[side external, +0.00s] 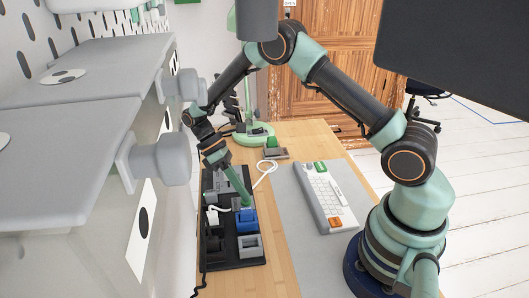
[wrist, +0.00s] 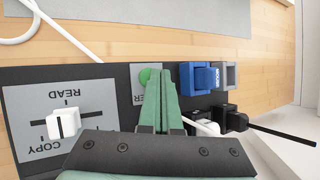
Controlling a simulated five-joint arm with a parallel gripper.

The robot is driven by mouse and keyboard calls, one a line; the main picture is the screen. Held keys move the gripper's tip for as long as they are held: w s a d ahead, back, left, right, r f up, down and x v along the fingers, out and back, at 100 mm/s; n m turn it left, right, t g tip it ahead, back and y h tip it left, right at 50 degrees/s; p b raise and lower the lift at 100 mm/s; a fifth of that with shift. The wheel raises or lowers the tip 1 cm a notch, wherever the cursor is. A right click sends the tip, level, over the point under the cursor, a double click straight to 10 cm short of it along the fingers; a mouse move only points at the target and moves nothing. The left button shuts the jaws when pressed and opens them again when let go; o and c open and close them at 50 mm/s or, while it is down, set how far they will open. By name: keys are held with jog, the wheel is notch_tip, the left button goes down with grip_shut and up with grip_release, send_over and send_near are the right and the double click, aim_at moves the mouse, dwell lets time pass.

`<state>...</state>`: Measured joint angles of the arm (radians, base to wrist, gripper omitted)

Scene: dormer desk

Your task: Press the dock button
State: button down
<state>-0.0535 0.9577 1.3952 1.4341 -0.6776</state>
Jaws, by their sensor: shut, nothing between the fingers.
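The dock is a long black panel (side external: 235,264) lying on the wooden desk; it also fills the middle of the wrist view (wrist: 124,78). The button is not clear in the side view.
A white switch (wrist: 63,123) on a READ/COPY plate is left of the fingers. A blue plug block (wrist: 200,78) and a grey block (wrist: 232,74) stand close to the right. A white keyboard (side external: 323,198) lies on a grey mat. Grey drawers (side external: 75,150) rise on the left.

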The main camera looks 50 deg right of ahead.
jog(key=shift+r, duration=0.1)
jog(key=shift+r, duration=2.9)
jog(key=shift+r, duration=0.1)
jog(key=s+d+r+m+t, duration=0.1)
jog(key=s+r+m+t, duration=0.3)
jog(key=r+t, duration=0.2)
jog(key=s+d+r+m+t, duration=0.1)
jog(key=s+r+m+t, duration=0.3)
jog(key=r+t, duration=0.3)
notch_tip(320, 180, up, 3)
jog(key=shift+r, duration=0.1)
